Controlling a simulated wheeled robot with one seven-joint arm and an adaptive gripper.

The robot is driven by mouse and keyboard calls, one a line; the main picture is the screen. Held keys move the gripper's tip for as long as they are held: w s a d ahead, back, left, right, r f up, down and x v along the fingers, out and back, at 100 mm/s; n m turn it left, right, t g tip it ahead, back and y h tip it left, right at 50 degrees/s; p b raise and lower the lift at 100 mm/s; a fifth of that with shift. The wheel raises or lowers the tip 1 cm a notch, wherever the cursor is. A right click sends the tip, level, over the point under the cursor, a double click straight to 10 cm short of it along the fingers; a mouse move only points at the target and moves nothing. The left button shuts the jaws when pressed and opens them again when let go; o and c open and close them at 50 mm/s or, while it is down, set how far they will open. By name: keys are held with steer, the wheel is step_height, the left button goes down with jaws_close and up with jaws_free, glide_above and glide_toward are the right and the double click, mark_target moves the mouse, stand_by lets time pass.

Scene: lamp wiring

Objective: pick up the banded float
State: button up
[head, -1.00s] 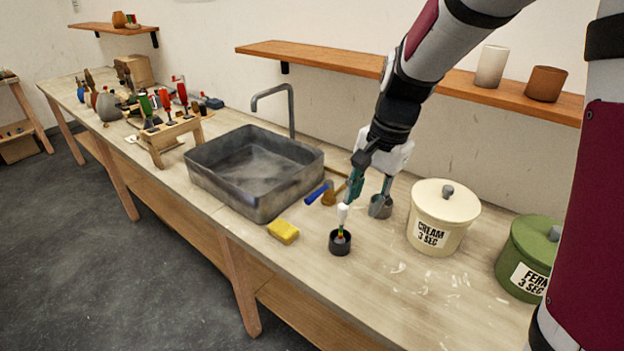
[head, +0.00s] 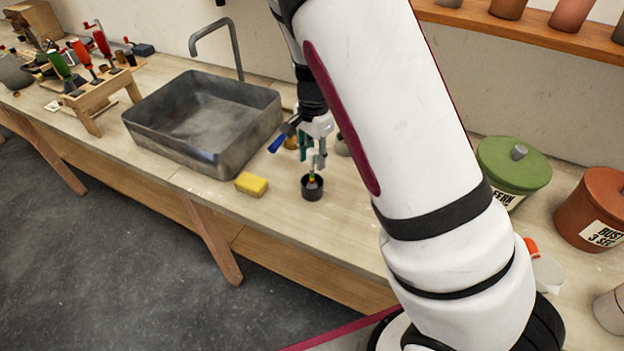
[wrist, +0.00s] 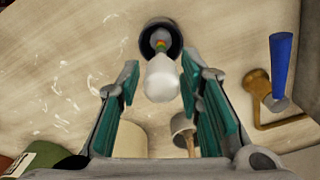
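The banded float (head: 312,159) has a white top and a stem with green, yellow and red bands. It stands upright in a small black cup (head: 312,192) on the counter. In the wrist view the float (wrist: 161,78) points toward the camera, with its foot in the black cup (wrist: 174,50). My gripper (head: 313,150) is directly above the cup. In the wrist view my gripper (wrist: 160,85) is open, one teal-padded finger on each side of the float's white top, with gaps showing on both sides.
A yellow sponge (head: 251,184) lies left of the cup, before the grey sink (head: 200,120). A blue-handled tool (wrist: 281,65) and a brown wooden-handled item (wrist: 259,88) lie close by. The green canister (head: 513,168) and red-brown canister (head: 592,207) stand right of my arm.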

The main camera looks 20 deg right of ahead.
mark_target(312, 184)
steer(key=shift+a+f+p, duration=0.2)
steer(key=shift+f+p, duration=0.35)
steer(key=shift+f, duration=2.35)
jaws_close()
